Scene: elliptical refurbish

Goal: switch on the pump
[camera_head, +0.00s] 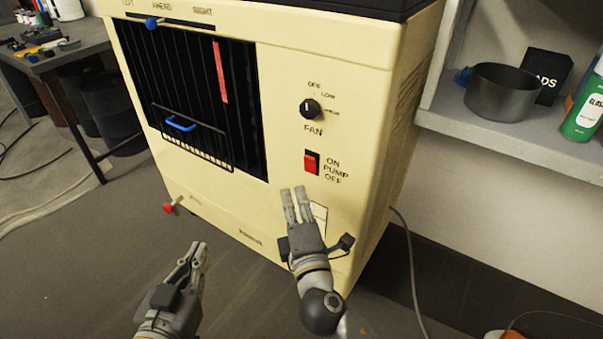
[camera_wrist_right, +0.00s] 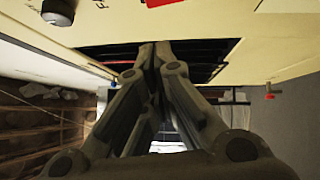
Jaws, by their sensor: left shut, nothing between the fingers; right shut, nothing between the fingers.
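The pump switch (camera_head: 310,163) is a red rocker in a dark frame on the front of a cream machine (camera_head: 275,90), beside the label "ON PUMP OFF". Which way it is tipped I cannot tell for sure. My right gripper (camera_head: 294,190) is shut and empty, its fingertips just below and slightly left of the switch, seemingly apart from it. In the right wrist view, the shut fingers (camera_wrist_right: 155,48) point at the panel, and part of the red switch (camera_wrist_right: 166,2) shows at the top edge. My left gripper (camera_head: 198,250) is shut and empty, low in front of the machine.
A black fan knob (camera_head: 310,108) sits above the switch. A red-tipped valve (camera_head: 169,208) sticks out low on the left. A shelf (camera_head: 510,140) with a pot stands right; a workbench (camera_head: 65,50) stands left.

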